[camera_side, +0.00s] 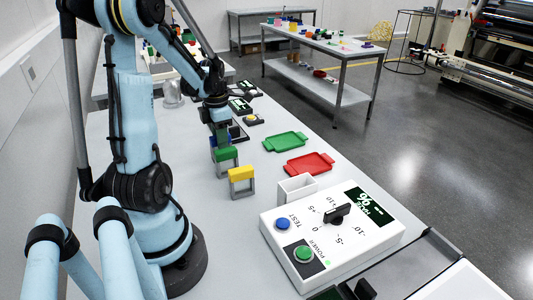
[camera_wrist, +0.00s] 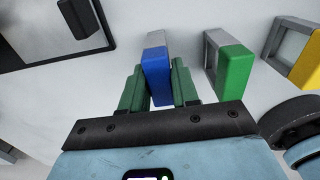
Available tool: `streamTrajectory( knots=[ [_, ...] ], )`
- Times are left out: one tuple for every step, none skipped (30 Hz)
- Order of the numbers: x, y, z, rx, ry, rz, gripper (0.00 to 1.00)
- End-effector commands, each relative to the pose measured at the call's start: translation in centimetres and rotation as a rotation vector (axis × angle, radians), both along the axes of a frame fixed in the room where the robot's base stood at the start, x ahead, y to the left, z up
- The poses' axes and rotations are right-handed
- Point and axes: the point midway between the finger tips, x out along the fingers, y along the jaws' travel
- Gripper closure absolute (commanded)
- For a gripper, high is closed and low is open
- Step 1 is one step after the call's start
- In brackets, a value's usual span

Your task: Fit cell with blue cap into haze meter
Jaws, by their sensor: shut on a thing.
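The cell with the blue cap (camera_wrist: 157,76) is a flat piece with a grey frame, standing between my gripper's green fingers in the wrist view. My gripper (camera_wrist: 159,88) is shut on its blue cap. In the side view my gripper (camera_side: 220,124) is low over the table, behind the green-capped cell, and mostly hides the blue-capped cell. The haze meter (camera_side: 293,226) is a white box at the front right, with a dark display, a black knob, a blue button and a green button. An open-topped white holder (camera_side: 297,188) stands against its far side.
A green-capped cell (camera_side: 226,156) and a yellow-capped cell (camera_side: 241,175) stand in a row near my gripper; they also show in the wrist view, green (camera_wrist: 234,69) and yellow (camera_wrist: 308,63). A green tray (camera_side: 286,141) and a red tray (camera_side: 309,163) lie farther right.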

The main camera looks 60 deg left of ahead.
Motion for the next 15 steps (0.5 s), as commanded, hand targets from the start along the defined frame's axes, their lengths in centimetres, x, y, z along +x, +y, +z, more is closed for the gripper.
streamTrajectory(
  knots=[
    [0.0, 0.0, 0.0, 0.000, 0.000, 0.000, 1.00],
    [0.0, 0.0, 0.0, 0.000, 0.000, 0.000, 1.00],
    [0.0, 0.0, 0.0, 0.000, 0.000, 0.000, 1.00],
    [0.0, 0.0, 0.0, 0.000, 0.000, 0.000, 1.00],
    [0.0, 0.0, 0.0, 0.000, 0.000, 0.000, 1.00],
    [0.0, 0.0, 0.0, 0.000, 0.000, 0.000, 1.00],
    [0.0, 0.0, 0.1, 0.000, 0.000, 0.000, 1.00],
    [0.0, 0.0, 0.1, 0.000, 0.000, 0.000, 1.00],
    [0.0, 0.0, 0.2, 0.000, 0.000, 0.000, 1.00],
    [0.0, 0.0, 0.3, 0.000, 0.000, 0.000, 1.00],
    [0.0, 0.0, 0.5, 0.000, 0.000, 0.000, 1.00],
    [0.0, 0.0, 0.7, 0.000, 0.000, 0.000, 1.00],
    [0.0, 0.0, 0.9, 0.000, 0.000, 0.000, 1.00],
    [0.0, 0.0, 1.1, 0.000, 0.000, 0.000, 1.00],
    [0.0, 0.0, 1.5, 0.000, 0.000, 0.000, 1.00]
  ],
)
